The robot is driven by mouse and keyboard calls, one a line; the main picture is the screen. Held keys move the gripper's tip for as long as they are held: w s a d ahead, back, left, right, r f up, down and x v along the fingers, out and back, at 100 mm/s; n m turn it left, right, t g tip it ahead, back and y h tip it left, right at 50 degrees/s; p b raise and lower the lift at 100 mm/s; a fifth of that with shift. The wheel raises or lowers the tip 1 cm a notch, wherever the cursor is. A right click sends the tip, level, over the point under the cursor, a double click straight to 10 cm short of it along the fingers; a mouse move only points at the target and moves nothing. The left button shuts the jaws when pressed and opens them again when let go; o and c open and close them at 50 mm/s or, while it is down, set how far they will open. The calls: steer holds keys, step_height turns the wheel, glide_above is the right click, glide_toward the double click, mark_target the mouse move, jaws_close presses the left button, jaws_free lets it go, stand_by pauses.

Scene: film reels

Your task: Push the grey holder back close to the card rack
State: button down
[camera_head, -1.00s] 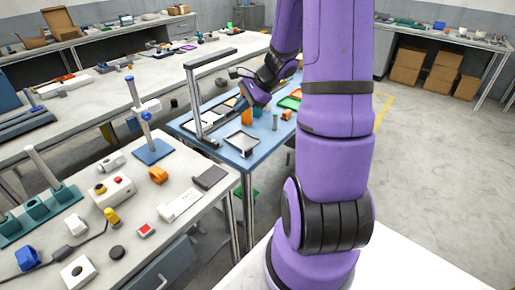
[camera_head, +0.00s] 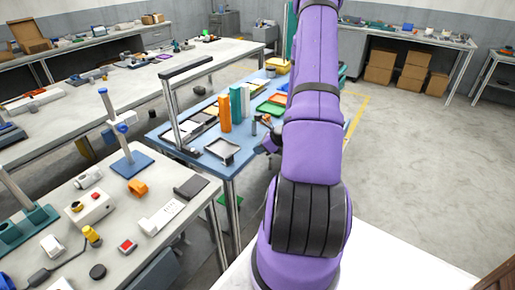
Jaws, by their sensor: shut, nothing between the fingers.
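The blue table stands in the middle, with upright orange (camera_head: 225,113), teal (camera_head: 236,106) and white panels near its centre; I cannot tell whether these are the card rack. A small grey upright piece (camera_head: 254,126) stands just right of them and may be the grey holder. My gripper (camera_head: 262,148) is low at the right edge of the blue table, in front of and close to that piece. It is small and partly hidden by my purple arm, and appears shut. I cannot tell whether it touches anything.
Green (camera_head: 269,108) and orange trays lie behind. A dark gantry frame (camera_head: 186,69) spans the left side. A cluttered white bench (camera_head: 170,235) is nearer.

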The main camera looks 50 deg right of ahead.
mark_target(233, 157)
steer(key=shift+w+a+f, duration=0.45)
steer(key=shift+w+f, duration=0.35)
steer(key=shift+w, duration=0.6)
steer(key=shift+w+a+f, duration=0.45)
steer(key=shift+w+f, duration=0.4)
steer(key=shift+w, duration=0.6)
steer(key=shift+w+a+f, duration=0.45)
steer(key=shift+w+f, duration=0.35)
steer(key=shift+w, duration=0.6)
steer(key=shift+w, duration=0.1)
steer(key=w+a, duration=0.1)
steer(key=w, duration=0.2)
steer(key=w+a, duration=0.1)
steer(key=w, duration=0.1)
steer(key=w+a, duration=0.1)
steer(key=w, duration=0.2)
steer(key=shift+w, duration=0.35)
